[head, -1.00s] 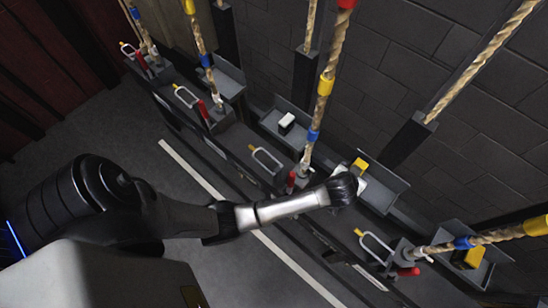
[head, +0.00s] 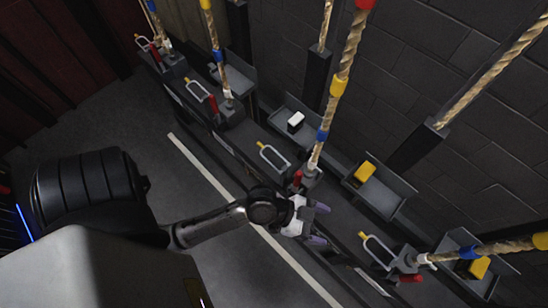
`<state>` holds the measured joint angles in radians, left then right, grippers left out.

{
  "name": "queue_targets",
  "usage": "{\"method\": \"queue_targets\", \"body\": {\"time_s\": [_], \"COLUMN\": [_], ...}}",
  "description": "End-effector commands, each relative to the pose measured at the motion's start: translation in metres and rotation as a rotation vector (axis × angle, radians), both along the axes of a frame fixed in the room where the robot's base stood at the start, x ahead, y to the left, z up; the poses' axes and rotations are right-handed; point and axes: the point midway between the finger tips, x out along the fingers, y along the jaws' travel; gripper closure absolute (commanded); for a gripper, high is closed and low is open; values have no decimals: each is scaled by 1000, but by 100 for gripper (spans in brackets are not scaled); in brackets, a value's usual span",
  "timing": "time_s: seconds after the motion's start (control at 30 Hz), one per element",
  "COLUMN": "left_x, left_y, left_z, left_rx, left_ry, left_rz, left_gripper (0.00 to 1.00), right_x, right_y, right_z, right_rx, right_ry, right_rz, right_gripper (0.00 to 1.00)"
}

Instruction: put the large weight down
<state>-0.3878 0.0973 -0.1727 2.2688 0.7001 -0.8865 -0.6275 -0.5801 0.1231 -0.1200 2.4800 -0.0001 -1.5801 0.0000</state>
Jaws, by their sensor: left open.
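A yellow-topped block (head: 365,171) rests in the grey tray (head: 384,197) right of the middle rope. A second yellow block (head: 479,267) sits in the tray at the lower right, partly behind a rope. A smaller white-topped block (head: 296,119) sits in the tray (head: 281,126) left of the first yellow one. I cannot tell for certain which one is the large weight. My left gripper (head: 320,223) is open and empty, with its fingers over the rail's front side, below and apart from the first yellow block. My right gripper is not in view.
Several ropes with coloured bands rise from the dark rail, including the middle rope (head: 331,110). Metal loops such as this one (head: 274,158) and red handles (head: 297,179) stick up along it. The floor (head: 110,125) left of the white line is clear.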

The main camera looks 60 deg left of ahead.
Motion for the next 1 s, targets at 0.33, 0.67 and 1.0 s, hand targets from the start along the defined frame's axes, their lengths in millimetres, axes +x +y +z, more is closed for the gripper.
{"method": "queue_targets", "body": {"time_s": [0.33,0.67,1.0], "left_x": [-101,-125,-124], "left_y": [93,119,119], "left_z": [-55,-55,-50], "left_rx": [395,468,467], "left_ry": [626,741,739], "left_rz": [362,514,510], "left_gripper": [24,24,24], "right_x": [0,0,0], "right_y": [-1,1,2], "right_z": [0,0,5], "right_rx": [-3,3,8], "right_ry": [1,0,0], "right_rz": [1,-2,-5], "right_gripper": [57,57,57]}}
